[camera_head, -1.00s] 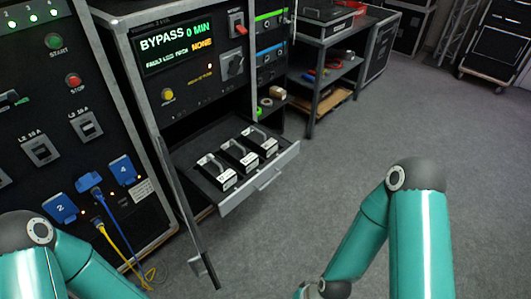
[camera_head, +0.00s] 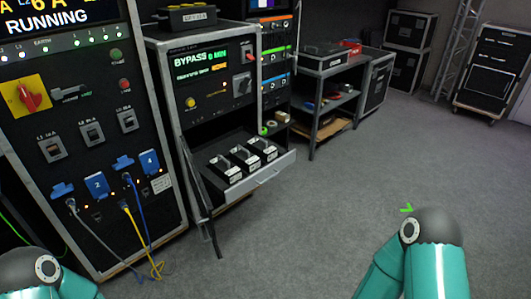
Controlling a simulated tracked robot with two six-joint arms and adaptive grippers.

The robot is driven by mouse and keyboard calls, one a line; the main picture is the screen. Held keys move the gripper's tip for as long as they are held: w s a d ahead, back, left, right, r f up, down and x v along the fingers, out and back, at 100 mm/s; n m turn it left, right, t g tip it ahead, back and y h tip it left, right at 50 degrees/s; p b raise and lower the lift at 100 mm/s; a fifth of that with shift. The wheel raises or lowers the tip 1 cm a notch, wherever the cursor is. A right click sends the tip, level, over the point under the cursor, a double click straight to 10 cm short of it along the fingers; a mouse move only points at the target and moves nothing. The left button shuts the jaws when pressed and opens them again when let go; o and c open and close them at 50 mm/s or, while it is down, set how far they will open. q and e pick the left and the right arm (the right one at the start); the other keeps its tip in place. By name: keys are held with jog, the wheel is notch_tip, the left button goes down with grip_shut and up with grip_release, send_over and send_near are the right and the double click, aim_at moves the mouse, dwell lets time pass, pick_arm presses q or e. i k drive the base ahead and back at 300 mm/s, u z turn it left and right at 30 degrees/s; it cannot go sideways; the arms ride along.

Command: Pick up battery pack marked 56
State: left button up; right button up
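Three battery packs with handles sit side by side in the open drawer (camera_head: 276,167) of the bypass cabinet: a left one (camera_head: 226,168), a middle one (camera_head: 244,158) and a right one (camera_head: 264,149). They are black with pale front labels. The labels are too small to read, so I cannot tell which one is marked 56. Only upper parts of my two teal arms show, at the bottom left and bottom right. Both grippers are out of the picture.
An open door panel (camera_head: 195,190) hangs at the drawer's left side. A power rack (camera_head: 85,130) with blue plugs and cables (camera_head: 130,225) reaching the floor stands left. A shelf cart (camera_head: 325,100) stands behind right. Grey floor (camera_head: 320,215) in front is clear.

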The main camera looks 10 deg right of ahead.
aim_at(258, 146)
jog(key=z, duration=0.5)
jog(key=i, duration=1.15)
jog(key=z, duration=0.6)
jog(key=i, duration=1.45)
jog(key=u, duration=0.6)
jog(key=i, duration=0.7)
